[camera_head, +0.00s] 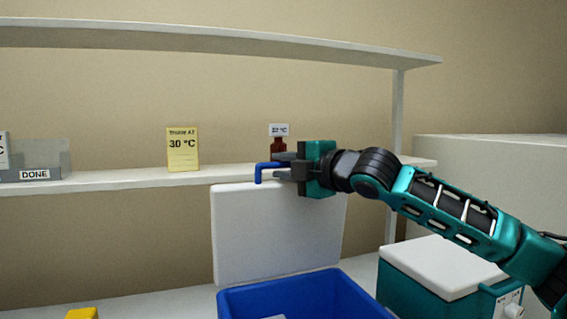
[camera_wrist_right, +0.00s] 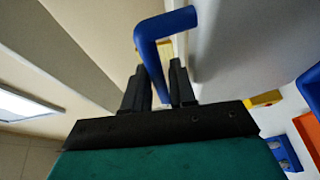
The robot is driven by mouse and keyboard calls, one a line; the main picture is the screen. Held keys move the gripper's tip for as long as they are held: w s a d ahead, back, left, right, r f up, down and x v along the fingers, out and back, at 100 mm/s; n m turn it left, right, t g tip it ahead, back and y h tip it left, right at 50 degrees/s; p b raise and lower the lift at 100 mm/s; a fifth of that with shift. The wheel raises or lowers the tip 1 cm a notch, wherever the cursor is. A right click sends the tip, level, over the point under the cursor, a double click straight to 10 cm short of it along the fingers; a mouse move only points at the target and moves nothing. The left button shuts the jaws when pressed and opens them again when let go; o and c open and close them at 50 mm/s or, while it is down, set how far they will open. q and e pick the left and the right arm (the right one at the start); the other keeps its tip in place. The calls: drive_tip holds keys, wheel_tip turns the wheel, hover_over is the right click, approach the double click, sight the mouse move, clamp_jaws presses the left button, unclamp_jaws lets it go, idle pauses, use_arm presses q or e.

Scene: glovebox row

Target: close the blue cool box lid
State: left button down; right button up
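The blue cool box (camera_head: 300,296) stands at the bottom of the head view, open at the top. Its white lid (camera_head: 275,235) stands upright behind it, and fills the upper right of the wrist view (camera_wrist_right: 235,45). A blue handle (camera_head: 259,172) sticks out at the lid's top edge; it also shows in the wrist view (camera_wrist_right: 165,24). My right gripper (camera_head: 283,166) is at the handle, with a dark finger on each side. The fingers look closed on the handle bar, which partly hides between them. My left gripper is not in view.
A shelf (camera_head: 120,181) behind the lid holds a brown bottle (camera_head: 278,147), a yellow sign (camera_head: 183,149) and a DONE holder (camera_head: 35,174). A teal box with a white lid (camera_head: 440,267) stands right of the cool box. A yellow thing (camera_head: 82,314) is at the lower left.

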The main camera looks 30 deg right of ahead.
drive_tip(key=shift+w+a, duration=0.1)
drive_tip(key=shift+w, duration=0.15)
drive_tip(key=shift+c, duration=0.4)
clamp_jaws()
